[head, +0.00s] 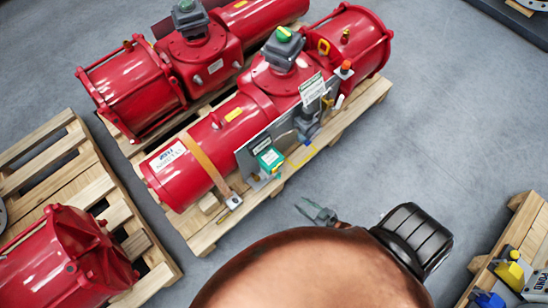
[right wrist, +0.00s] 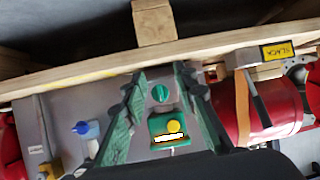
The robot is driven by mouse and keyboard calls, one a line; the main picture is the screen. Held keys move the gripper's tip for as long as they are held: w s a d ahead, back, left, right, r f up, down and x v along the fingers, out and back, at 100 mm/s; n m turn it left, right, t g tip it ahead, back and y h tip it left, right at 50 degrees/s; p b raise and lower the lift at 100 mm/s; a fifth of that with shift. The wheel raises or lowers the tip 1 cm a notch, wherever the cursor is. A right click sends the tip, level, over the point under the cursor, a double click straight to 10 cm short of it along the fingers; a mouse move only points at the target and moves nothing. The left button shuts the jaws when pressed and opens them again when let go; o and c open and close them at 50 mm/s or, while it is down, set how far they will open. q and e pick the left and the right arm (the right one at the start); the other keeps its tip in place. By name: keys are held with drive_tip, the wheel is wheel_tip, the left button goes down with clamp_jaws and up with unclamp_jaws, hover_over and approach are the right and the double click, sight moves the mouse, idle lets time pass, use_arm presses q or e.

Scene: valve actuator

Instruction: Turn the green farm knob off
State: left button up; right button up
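A small round green knob (right wrist: 160,92) shows in the right wrist view, on a grey panel (right wrist: 50,110). Beside it is a green box (right wrist: 170,142) with a yellow button. In the head view, the green box (head: 269,158) sits at the lower end of the panel (head: 245,157) on the near red actuator (head: 217,138). My right gripper (head: 318,212) is in front of the pallet, apart from the panel. In the right wrist view, the right gripper (right wrist: 160,75) is open and empty, with the knob framed between its fingers. My left gripper is out of view.
Another red actuator (head: 130,87) lies behind, on the same wooden pallet (head: 203,240). A further pallet (head: 40,165) with a red cylinder (head: 67,255) stands at left. A pallet (head: 522,225) with yellow and blue parts is at right. Grey floor (head: 430,120) is clear between.

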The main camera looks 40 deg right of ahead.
sight(280, 178)
drive_tip(key=w+t+b, duration=0.2)
drive_tip(key=w+b, duration=0.1)
drive_tip(key=w, duration=0.1)
drive_tip(key=w+r+m+t+b, duration=0.1)
drive_tip(key=w+t+b, duration=0.1)
drive_tip(key=w+b, duration=0.2)
drive_tip(key=w+r+t+b, duration=0.1)
drive_tip(key=w+b, duration=0.2)
drive_tip(key=w, duration=0.3)
drive_tip(key=shift+a+t+h+b, duration=0.15)
drive_tip(key=shift+t+h+b, duration=0.15)
drive_tip(key=shift+t+h, duration=0.1)
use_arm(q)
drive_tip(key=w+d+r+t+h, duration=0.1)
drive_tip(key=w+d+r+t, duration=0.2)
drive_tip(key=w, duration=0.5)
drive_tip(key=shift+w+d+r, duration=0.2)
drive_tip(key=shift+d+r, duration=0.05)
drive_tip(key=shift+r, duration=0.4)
use_arm(e)
drive_tip(key=shift+w+r, duration=0.1)
drive_tip(key=shift+w, duration=0.55)
drive_tip(key=shift+c, duration=0.4)
clamp_jaws()
